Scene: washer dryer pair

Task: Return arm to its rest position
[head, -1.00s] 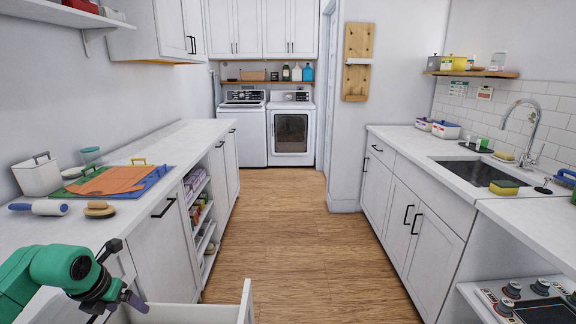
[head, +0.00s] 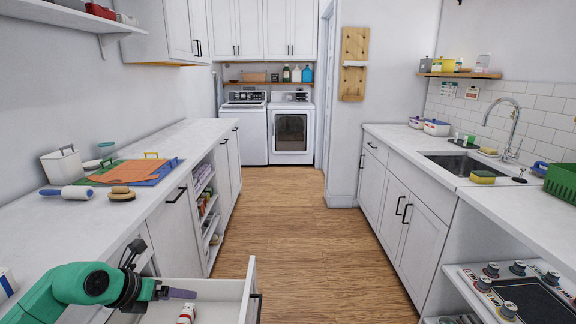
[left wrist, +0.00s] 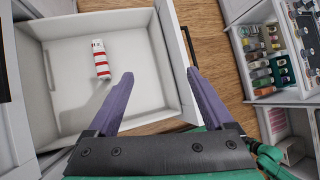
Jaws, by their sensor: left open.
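My left arm comes in from the lower left in the head view. Its gripper (head: 178,293) is level above the open white drawer (head: 222,290). In the left wrist view the purple fingers (left wrist: 160,73) are spread apart with nothing between them. A red-and-white striped container (left wrist: 101,59) lies inside the drawer, beyond the left finger and apart from it. It shows partly in the head view (head: 187,313). My right gripper is not in view.
The left counter (head: 62,226) holds a lint roller, a brush, coloured mats and a white bin. The drawer front (head: 250,290) juts into the aisle. The wooden floor (head: 290,235) is clear ahead. The right counter has a sink and a green basket (head: 562,183).

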